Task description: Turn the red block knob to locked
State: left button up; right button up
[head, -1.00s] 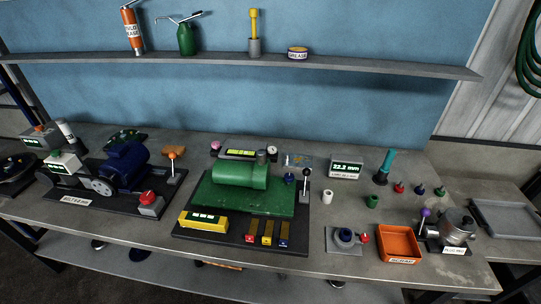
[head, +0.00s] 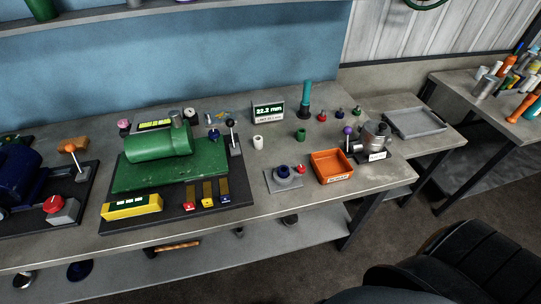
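A small red knob (head: 300,168) sits at the right edge of a grey plate with a blue ring block (head: 284,173), left of the orange bin. A larger red knob (head: 53,204) sits on a grey box (head: 66,213) at the left, beside the blue motor. The lock position of either knob is too small to read. Neither of my grippers is in view.
The orange bin (head: 332,166) and a silver pot device (head: 375,137) stand right of the grey plate. A green machine (head: 158,144) on a black base stands to the left. A grey tray (head: 415,122) is at the right. A black padded shape (head: 450,265) fills the lower right.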

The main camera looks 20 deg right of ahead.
aim_at(301, 169)
jog(key=z, duration=1.1)
